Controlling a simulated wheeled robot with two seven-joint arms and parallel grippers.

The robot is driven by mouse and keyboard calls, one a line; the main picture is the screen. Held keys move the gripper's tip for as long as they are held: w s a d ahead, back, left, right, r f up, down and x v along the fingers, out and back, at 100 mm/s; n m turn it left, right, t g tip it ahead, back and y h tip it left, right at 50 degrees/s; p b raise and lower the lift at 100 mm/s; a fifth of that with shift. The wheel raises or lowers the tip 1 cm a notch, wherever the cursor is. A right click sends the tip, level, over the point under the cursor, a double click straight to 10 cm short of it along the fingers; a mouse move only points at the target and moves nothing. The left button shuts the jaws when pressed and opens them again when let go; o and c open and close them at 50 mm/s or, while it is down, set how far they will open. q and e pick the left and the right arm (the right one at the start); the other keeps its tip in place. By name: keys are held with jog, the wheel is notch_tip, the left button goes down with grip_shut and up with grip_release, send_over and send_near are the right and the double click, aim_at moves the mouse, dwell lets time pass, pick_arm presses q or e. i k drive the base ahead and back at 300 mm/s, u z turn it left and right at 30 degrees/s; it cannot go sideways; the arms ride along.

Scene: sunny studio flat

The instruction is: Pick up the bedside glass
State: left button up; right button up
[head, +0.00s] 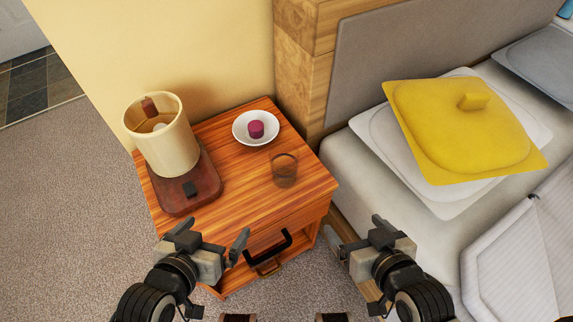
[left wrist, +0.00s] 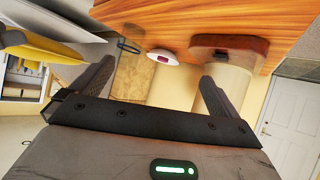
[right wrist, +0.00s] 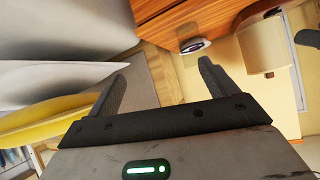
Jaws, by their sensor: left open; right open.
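The bedside glass (head: 284,170) is a clear, see-through tumbler standing upright on the right part of the wooden nightstand (head: 232,202). My left gripper (head: 207,240) is open and empty, in front of the nightstand's front left. My right gripper (head: 354,246) is open and empty, to the right of the nightstand's front, beside the bed. Neither gripper touches the glass.
A lamp (head: 165,140) on a dark wooden base stands on the nightstand's left. A white bowl (head: 243,138) holding a purple item (head: 256,129) sits behind the glass. The bed with a yellow cushion (head: 450,120) is at the right. Carpet (head: 60,200) lies clear at the left.

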aim_at(284, 156)
jog(key=k, duration=1.3)
jog(key=u, duration=0.7)
jog(key=i, duration=1.3)
jog(key=z, duration=0.35)
